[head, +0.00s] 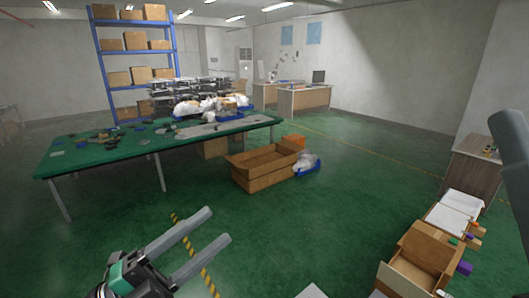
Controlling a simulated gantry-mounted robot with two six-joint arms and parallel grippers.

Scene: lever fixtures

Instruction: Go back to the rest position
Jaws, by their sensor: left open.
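My left gripper (219,224) reaches in from the bottom left of the head view. Its two grey fingers are parallel and spread apart, with nothing between them. It is over the green floor, in front of the long green table and touching nothing that I can see. A grey rounded part at the right edge looks like a piece of my right arm; my right gripper does not show. No lever fixture can be made out.
A green table (95,155) with scattered small parts stands at the left. A large open cardboard box (262,178) and a blue bin (308,172) lie on the floor. Boxes (411,268) and a wooden cabinet (474,168) stand at the right. The middle floor is clear.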

